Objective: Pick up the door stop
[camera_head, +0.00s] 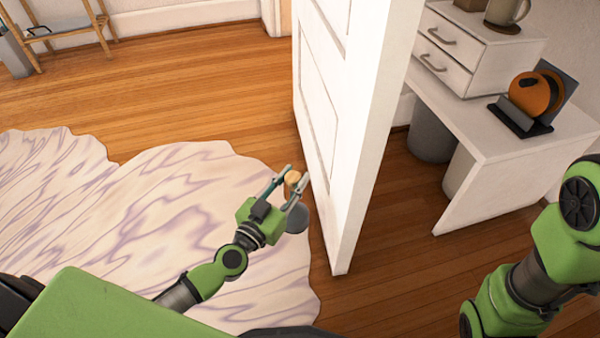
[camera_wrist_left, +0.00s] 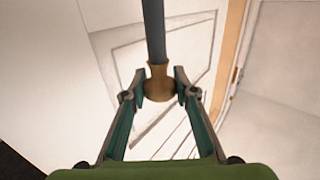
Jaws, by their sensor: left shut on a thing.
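The door stop (camera_head: 292,179) has a tan, brass-like part held between the fingers of my left gripper (camera_head: 295,177). A grey rounded part shows just below the fingers in the head view, close to the white door. In the left wrist view the tan part of the door stop (camera_wrist_left: 158,84) sits between the fingertips of my left gripper (camera_wrist_left: 160,88), and a grey rod runs up from it. The fingers are shut on the tan part. Whether the door stop touches the floor or door, I cannot tell. My right arm shows at the right; its gripper is out of view.
The white door (camera_head: 345,130) stands open just right of the left gripper. A pale, purple-veined rug (camera_head: 180,200) lies below on the wooden floor (camera_head: 200,85). A white desk (camera_head: 480,125) with drawers is behind the door. A wooden stand (camera_head: 65,30) is far left.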

